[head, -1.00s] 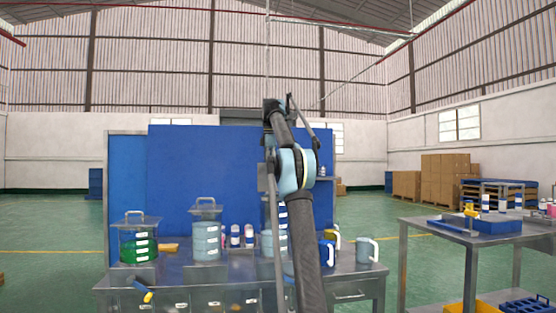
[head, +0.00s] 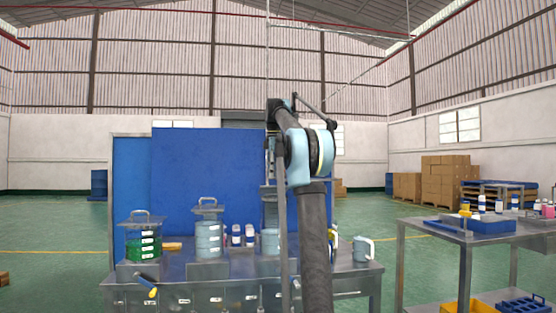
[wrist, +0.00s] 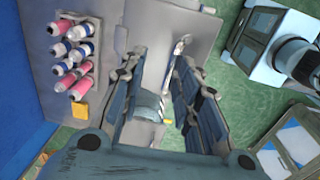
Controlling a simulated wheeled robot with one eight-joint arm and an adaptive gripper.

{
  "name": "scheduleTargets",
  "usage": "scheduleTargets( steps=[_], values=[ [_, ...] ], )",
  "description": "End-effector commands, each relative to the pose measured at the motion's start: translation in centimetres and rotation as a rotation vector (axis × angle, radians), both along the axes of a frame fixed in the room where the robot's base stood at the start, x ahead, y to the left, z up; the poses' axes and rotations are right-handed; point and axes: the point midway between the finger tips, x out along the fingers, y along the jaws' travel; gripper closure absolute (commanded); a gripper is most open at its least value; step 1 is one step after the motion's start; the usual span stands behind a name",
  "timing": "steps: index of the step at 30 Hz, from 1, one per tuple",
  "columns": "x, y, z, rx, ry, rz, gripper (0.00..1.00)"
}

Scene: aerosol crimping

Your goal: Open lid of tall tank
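A clear tank (head: 208,238) with pale blue liquid and white labels stands on the metal workbench; its flat lid with a loop handle (head: 207,208) sits on top. A shorter-looking tank (head: 143,243) with green liquid and a handled lid (head: 141,219) stands to its left. My gripper (wrist: 156,88) shows in the wrist view, fingers spread apart. A grey-blue object (wrist: 150,106) with pale stripes shows beyond the fingers; contact is not visible.
The metal workbench (head: 350,281) has a blue back panel (head: 210,170), small bottles (head: 236,235) and a pale mug (head: 362,249). A yellow-and-black tool (head: 147,285) is at the front left. A side table (head: 430,227) with a blue tray stands right, across open floor.

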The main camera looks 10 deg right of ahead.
Motion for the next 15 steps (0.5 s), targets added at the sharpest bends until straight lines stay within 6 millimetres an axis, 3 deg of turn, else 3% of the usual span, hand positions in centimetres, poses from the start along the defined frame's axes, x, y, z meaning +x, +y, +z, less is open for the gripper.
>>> scheduleTargets(
  steps=[9, 15],
  values=[
    [-2.9, 0.1, -2.6, 0.0, -0.009, 0.002, 0.7],
    [-3.3, 0.1, -3.2, -0.001, -0.08, 0.002, 0.7]
  ],
)
